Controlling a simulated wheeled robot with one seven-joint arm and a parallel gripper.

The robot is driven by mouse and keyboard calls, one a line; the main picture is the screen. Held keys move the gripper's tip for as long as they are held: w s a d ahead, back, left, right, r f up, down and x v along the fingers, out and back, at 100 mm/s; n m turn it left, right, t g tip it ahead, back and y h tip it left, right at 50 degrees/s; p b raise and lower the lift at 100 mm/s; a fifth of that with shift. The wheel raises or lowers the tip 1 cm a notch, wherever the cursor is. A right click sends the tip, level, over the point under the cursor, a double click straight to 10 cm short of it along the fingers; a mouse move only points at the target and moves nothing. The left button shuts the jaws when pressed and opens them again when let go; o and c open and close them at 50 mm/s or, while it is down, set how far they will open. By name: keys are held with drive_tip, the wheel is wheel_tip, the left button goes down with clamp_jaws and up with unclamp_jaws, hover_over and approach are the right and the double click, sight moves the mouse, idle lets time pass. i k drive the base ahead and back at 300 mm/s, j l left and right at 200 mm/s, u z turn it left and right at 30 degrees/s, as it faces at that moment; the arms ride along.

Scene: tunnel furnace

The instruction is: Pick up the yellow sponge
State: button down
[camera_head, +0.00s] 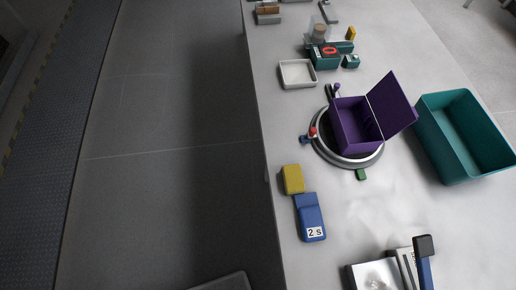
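The yellow sponge (293,179) lies on the light table near its left edge, in the head camera view. It is a small upright-looking yellow block. A blue block (308,211) with a white label reading "2 s" sits just in front of it, very close; I cannot tell whether the two touch. My gripper does not show in this view.
A round stand (322,148) bears an open purple box (352,125) behind and right of the sponge. A teal bin (448,132) stands at the right. A white tray (297,74) lies farther back. Bare table lies right of the blue block. Open floor lies left.

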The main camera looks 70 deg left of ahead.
sight(292, 176)
drive_tip(key=u, duration=1.15)
